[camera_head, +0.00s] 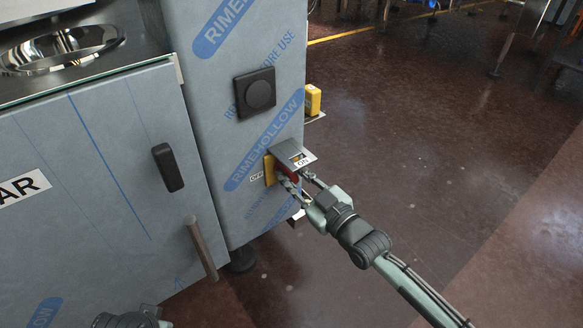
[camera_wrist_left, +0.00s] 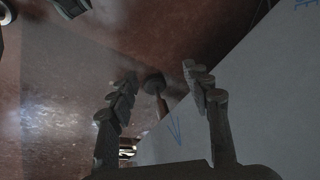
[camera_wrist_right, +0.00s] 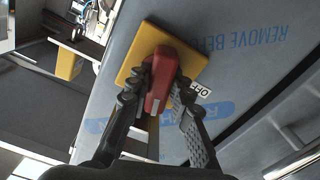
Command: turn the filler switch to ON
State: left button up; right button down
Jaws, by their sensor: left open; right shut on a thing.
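The filler switch has a red handle (camera_wrist_right: 161,80) on a yellow square plate (camera_wrist_right: 190,62), fixed to the film-wrapped side of the machine. In the head view the yellow plate (camera_head: 269,169) shows beside an OFF label (camera_head: 257,177), with an ON label (camera_head: 302,160) to its right. A grey hood (camera_head: 291,151) juts out over the switch and partly hides it. My right gripper (camera_head: 298,183) is shut on the red handle, with its fingers on both sides of it in the right wrist view (camera_wrist_right: 158,92). My left gripper (camera_wrist_left: 158,90) is open and empty near the lower machine panel.
A black handle (camera_head: 168,167) and a brown bar (camera_head: 201,248) stick out from the left panel. A yellow box (camera_head: 313,99) is behind the machine's corner.

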pick_arm(q)
jog(key=shift+d+f+p, duration=0.1)
jog(key=shift+f+p, duration=0.4)
jog(key=shift+f, duration=0.9)
pick_arm(e)
jog(key=shift+m, duration=1.7)
pick_arm(q)
jog(key=shift+f, duration=0.1)
pick_arm(e)
jog(key=c, duration=1.4)
grip_release()
jog(key=shift+o, duration=0.2)
pick_arm(q)
jog(key=shift+w, duration=0.15)
pick_arm(e)
jog(key=shift+s, duration=0.1)
jog(key=v, duration=1.2)
